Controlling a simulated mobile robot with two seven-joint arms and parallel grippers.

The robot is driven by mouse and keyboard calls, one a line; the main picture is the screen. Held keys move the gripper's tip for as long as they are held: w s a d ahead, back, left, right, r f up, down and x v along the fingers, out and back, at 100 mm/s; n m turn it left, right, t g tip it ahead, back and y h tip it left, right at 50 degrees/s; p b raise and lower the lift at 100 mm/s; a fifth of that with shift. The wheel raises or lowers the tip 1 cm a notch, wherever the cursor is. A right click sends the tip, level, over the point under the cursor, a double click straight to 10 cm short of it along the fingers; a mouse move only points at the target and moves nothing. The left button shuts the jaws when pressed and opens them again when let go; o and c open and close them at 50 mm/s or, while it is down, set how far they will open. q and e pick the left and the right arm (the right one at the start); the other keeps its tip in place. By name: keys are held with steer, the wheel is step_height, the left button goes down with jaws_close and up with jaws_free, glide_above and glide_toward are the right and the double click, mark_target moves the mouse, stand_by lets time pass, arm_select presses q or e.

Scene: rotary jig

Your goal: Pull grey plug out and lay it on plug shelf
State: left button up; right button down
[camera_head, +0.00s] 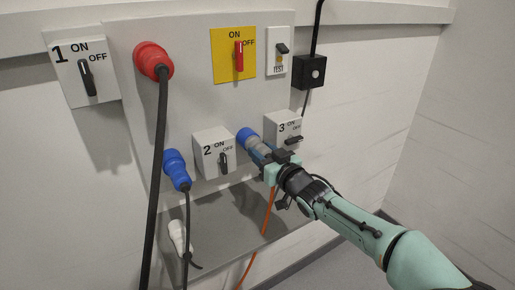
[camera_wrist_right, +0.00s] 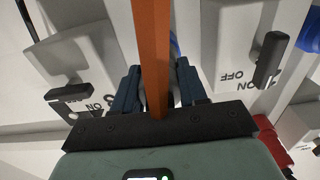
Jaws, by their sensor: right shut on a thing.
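The grey plug (camera_head: 262,153) is in line with a blue socket (camera_head: 246,137) on the wall panel, between switch boxes 2 and 3. It appears to meet the socket; how deep it sits I cannot tell. An orange cable (camera_head: 268,210) hangs from it and crosses the right wrist view (camera_wrist_right: 152,50). My right gripper (camera_head: 272,160) is shut on the grey plug, with its fingers (camera_wrist_right: 158,88) on both sides of it in the wrist view. The grey plug shelf (camera_head: 235,222) is below the panel. My left gripper is not in view.
Switch box 2 (camera_head: 213,153) and switch box 3 (camera_head: 284,128) flank the plug closely. A red plug (camera_head: 152,60) and a blue plug (camera_head: 176,168) have hanging dark cables at left. A white object (camera_head: 178,236) is at the shelf's left end. The shelf's middle looks clear.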

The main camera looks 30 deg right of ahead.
steer(key=shift+s, duration=0.15)
steer(key=shift+s, duration=0.2)
steer(key=shift+s+d, duration=0.1)
steer(key=shift+s, duration=0.6)
steer(key=shift+s+d, duration=0.15)
steer(key=shift+s, duration=2.3)
